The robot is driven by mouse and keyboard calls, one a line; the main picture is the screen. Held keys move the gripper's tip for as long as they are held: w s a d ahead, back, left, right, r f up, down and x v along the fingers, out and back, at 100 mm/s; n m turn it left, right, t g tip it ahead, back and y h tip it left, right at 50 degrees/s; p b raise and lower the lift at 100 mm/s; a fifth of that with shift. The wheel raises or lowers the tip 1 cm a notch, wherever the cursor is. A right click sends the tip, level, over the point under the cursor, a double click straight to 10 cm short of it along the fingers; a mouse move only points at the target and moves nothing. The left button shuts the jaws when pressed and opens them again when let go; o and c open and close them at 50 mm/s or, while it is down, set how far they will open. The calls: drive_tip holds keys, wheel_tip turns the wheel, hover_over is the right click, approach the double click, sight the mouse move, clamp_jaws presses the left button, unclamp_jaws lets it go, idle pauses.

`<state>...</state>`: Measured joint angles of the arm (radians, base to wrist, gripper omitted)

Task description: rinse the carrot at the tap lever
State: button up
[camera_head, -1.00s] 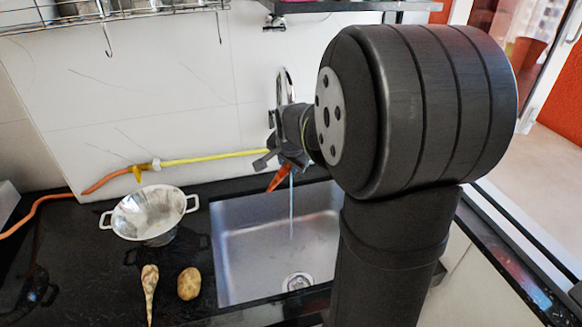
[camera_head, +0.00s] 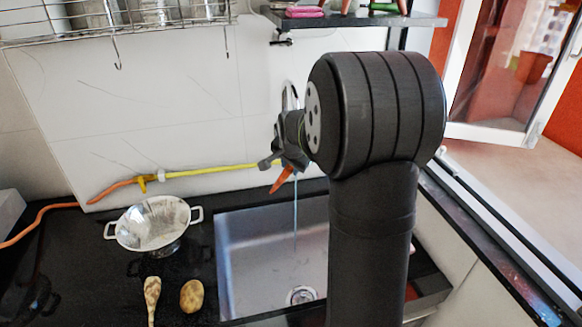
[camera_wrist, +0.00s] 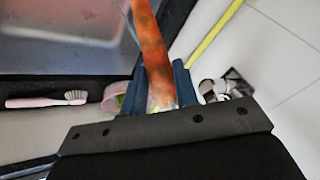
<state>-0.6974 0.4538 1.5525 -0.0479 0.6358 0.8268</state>
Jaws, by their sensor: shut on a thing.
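The orange carrot (camera_head: 281,180) hangs tilted from my gripper (camera_head: 288,160) above the sink's back left part. In the wrist view the carrot (camera_wrist: 150,45) stands out from between the two blue-grey fingers of my gripper (camera_wrist: 156,88), which is shut on it. The chrome tap (camera_head: 291,94) rises behind my gripper, which hides much of it; I cannot make out the lever. A thin water stream (camera_head: 295,220) falls into the steel sink (camera_head: 260,245), close beside the carrot. I cannot tell whether it touches the carrot.
A white-handled colander (camera_head: 151,224), a pale root vegetable (camera_head: 152,294) and a potato (camera_head: 191,296) are on the black counter left of the sink. A yellow-orange hose (camera_head: 215,171) runs along the wall.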

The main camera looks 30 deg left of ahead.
drive_tip(key=shift+d, duration=0.1)
idle(0.4)
drive_tip(key=shift+w+d, duration=0.35)
drive_tip(key=shift+s+a, duration=0.1)
drive_tip(key=shift+s+a, duration=0.3)
drive_tip(key=shift+a, duration=0.1)
drive_tip(key=shift+w+d, duration=0.1)
drive_tip(key=shift+w+d, duration=0.3)
drive_tip(key=shift+d, duration=0.1)
idle(0.3)
